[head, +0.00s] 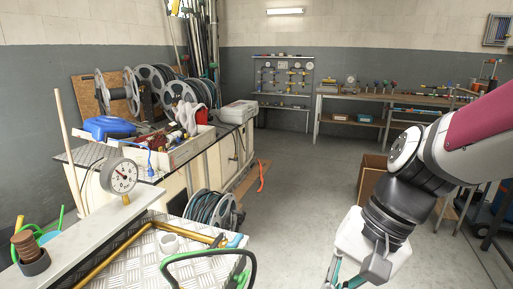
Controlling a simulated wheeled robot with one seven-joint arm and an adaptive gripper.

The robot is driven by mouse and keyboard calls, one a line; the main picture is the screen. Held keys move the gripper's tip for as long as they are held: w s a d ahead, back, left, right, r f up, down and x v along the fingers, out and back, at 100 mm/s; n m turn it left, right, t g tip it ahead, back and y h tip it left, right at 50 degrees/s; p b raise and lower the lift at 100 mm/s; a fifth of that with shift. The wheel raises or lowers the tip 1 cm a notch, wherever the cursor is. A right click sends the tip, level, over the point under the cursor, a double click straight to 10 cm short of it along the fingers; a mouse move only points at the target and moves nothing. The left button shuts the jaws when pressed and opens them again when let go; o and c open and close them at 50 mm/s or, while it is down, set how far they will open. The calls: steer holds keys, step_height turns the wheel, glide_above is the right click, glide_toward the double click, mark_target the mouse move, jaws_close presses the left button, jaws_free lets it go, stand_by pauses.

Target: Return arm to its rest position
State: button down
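My arm reaches in from the right edge of the head view, with a maroon and white link and a black wrist section. My gripper (346,279) points down at the lower right. Its grey and teal fingers run to the bottom edge of the picture, so the tips are cut off and I cannot tell how far apart they are. I see nothing clearly held. A pale block-like shape shows around the wrist, and I cannot tell if it is part of my arm.
A metal-topped bench with a pressure gauge (122,176) and a green hose (205,254) stands at lower left. A hose reel (212,209) lies beside a long cabinet carrying more reels. A cardboard box (370,175) is behind my arm. The middle floor (300,190) is clear.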

steer(key=s+d+r+n+t+h, duration=0.4)
steer(key=s+d+r+n, duration=0.1)
steer(key=d, duration=0.3)
steer(key=shift+s+d+r+t+h+p, duration=0.15)
steer(key=shift+s+r+t+h+p, duration=0.25)
steer(key=shift+s+r, duration=0.4)
